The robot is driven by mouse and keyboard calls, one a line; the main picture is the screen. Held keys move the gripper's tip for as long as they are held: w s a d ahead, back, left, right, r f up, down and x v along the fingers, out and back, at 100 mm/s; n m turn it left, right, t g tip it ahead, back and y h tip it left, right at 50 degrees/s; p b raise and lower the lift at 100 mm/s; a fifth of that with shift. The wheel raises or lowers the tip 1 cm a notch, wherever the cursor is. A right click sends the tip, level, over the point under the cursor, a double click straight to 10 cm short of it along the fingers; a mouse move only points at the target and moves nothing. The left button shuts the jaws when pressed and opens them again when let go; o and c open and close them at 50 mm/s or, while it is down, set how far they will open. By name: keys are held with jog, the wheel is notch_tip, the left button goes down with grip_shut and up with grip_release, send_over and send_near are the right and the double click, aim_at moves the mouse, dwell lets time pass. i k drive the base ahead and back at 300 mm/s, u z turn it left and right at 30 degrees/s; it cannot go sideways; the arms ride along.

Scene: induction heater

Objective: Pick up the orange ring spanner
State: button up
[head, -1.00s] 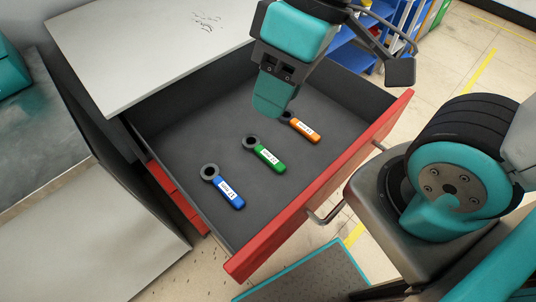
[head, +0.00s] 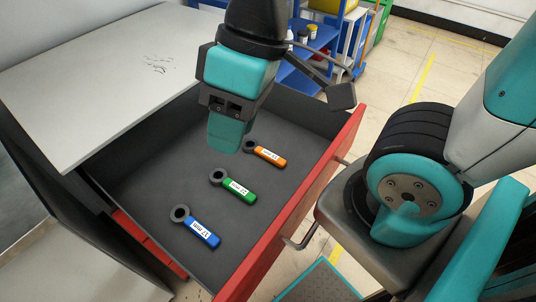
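The orange ring spanner (head: 266,153) lies flat in the open drawer (head: 140,170), nearest the far end of a row of spanners. Its dark ring end is at the left and its orange handle with a white label points right. My gripper (head: 230,138) hangs above the drawer, pointing down, just left of the orange spanner in the head view. Its teal finger hides part of the drawer floor behind it. I see the fingers from one side only, so their gap does not show. Nothing visible hangs from them.
A green spanner (head: 233,187) and a blue spanner (head: 196,227) lie nearer in the same drawer. The drawer's red front (head: 300,205) stands along the right and the grey cabinet top (head: 100,80) is at the left. Blue shelves (head: 318,45) stand behind.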

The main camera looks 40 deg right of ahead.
aim_at(250, 145)
jog(key=z, duration=1.05)
jog(key=k, duration=0.8)
jog(key=u, duration=0.9)
jog(key=i, duration=0.5)
jog(key=z, duration=0.05)
